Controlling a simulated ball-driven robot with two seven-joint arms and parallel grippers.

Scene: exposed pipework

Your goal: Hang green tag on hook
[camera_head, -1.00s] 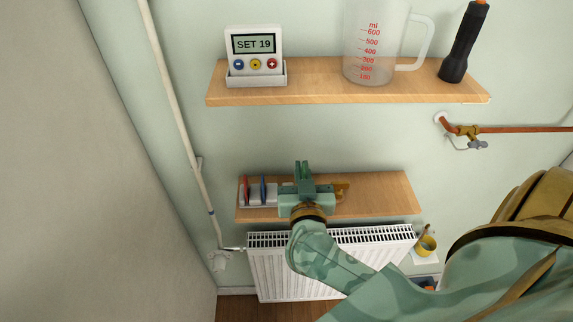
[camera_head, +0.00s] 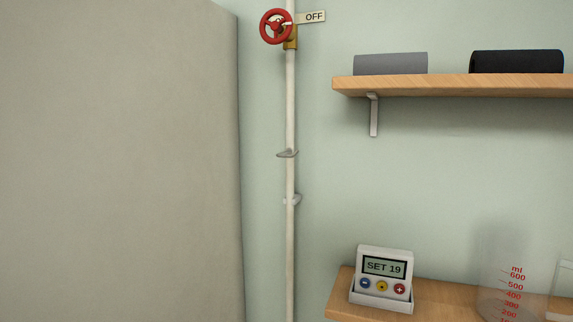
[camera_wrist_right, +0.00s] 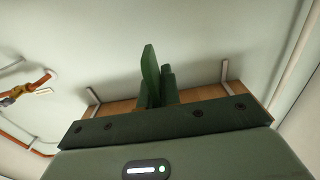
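In the right wrist view, a tall flat green piece, which looks like the green tag (camera_wrist_right: 150,66), stands up between the fingers of my right gripper (camera_wrist_right: 157,88). The fingers are close together on its lower part, which they hide. My left gripper is in neither current view. In the head view a white vertical pipe (camera_head: 290,105) runs down the wall. A small grey hook-like piece (camera_head: 287,154) sticks out from it about halfway down. I cannot tell its exact shape.
A red valve wheel (camera_head: 277,27) with an OFF plate (camera_head: 311,17) tops the pipe.

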